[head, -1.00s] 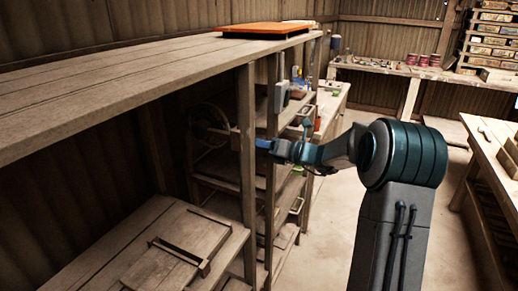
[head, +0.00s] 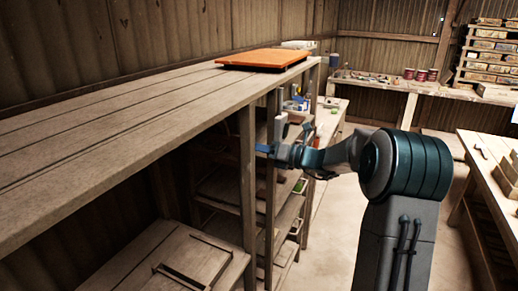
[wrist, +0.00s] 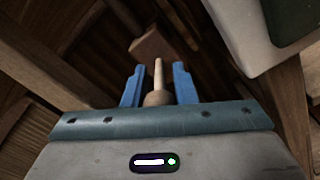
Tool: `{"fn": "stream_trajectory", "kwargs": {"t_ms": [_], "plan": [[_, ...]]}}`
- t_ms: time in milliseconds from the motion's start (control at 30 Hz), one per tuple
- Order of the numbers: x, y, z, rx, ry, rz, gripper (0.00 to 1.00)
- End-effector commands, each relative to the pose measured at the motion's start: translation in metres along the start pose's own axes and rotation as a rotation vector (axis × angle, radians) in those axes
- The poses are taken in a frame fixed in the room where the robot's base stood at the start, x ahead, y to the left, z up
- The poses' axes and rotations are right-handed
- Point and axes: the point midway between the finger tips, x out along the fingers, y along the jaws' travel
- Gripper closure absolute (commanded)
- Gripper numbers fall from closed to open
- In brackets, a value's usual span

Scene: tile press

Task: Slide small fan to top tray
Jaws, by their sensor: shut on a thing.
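My gripper (head: 263,148) is beside the wooden shelf posts, below the top board, in the head view. In the wrist view my gripper (wrist: 158,70) has its blue fingers on either side of a pale wooden piece (wrist: 158,90) with a thin stem and rounded base. Its jaws are shut on this piece; I cannot tell whether it belongs to the small fan. No fan can be clearly made out. A flat orange tray-like piece (head: 265,58) lies on the far end of the top board (head: 130,105); I cannot tell if it is the top tray.
Lower shelves (head: 225,190) lie in shadow behind the posts. A wooden post (head: 247,190) stands close left of my gripper. A pale object (wrist: 265,20) fills the wrist view's top right. A workbench (head: 495,165) stands right, with open floor (head: 330,235) between.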

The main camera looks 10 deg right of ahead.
Motion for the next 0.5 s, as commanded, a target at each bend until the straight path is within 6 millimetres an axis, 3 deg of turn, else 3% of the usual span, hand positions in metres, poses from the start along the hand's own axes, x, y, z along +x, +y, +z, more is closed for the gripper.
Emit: {"fn": "stream_trajectory", "kwargs": {"t_ms": [67,100,133,500], "plan": [[0.0005,0.0039,0.0072,-0.011,-0.009,0.005,1.0],[0.0006,0.0041,0.0075,-0.011,-0.01,0.005,0.64],[0.0006,0.0041,0.0073,-0.011,-0.01,0.005,0.56],[-0.0038,0.0017,0.0038,-0.007,-0.006,0.002,0.54]]}}
